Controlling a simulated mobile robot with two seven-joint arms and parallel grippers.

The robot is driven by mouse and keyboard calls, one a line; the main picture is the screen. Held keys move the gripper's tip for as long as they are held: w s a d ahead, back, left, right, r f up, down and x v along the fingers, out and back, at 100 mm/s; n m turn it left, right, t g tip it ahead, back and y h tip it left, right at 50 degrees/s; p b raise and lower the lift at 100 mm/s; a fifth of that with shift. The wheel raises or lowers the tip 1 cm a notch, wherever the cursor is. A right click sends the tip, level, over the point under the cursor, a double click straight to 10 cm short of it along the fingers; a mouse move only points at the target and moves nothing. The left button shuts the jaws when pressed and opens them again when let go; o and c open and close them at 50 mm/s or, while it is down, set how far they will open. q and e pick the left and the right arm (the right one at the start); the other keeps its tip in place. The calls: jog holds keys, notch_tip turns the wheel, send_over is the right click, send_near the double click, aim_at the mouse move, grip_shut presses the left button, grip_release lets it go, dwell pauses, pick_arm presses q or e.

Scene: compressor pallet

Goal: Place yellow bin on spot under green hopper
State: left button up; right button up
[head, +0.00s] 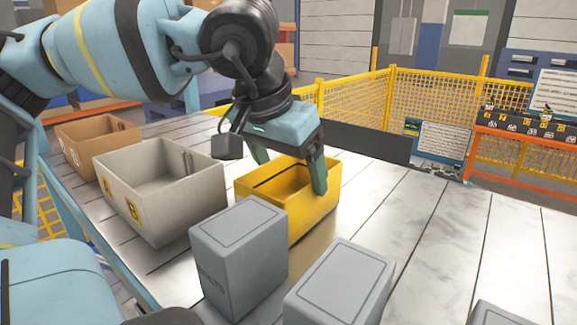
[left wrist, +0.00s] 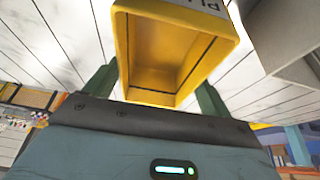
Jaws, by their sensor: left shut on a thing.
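The yellow bin (head: 313,218) is an open, empty-looking box on or just above the pale plank surface, in the middle of the head view. I cannot tell whether its base touches the surface. My left gripper (head: 291,175) comes down from above and is shut on the bin, with its green fingers at the bin's upper part. In the left wrist view the bin (left wrist: 123,45) shows its open inside between the fingers of the left gripper (left wrist: 158,86). No green hopper or marked spot is in view. My right gripper is not in view.
A grey-white bin (head: 165,205) and a brown box (head: 95,142) stand left of the yellow bin. Grey blocks (head: 238,262) (head: 340,285) stand close in front of it. A yellow mesh fence (head: 430,95) runs behind.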

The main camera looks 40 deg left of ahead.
pick_arm(q)
jog(key=shift+f, duration=0.15)
jog(key=o, duration=1.3)
jog(key=v, duration=1.2)
jog(key=shift+r+p, duration=0.25)
jog(key=shift+p, duration=0.05)
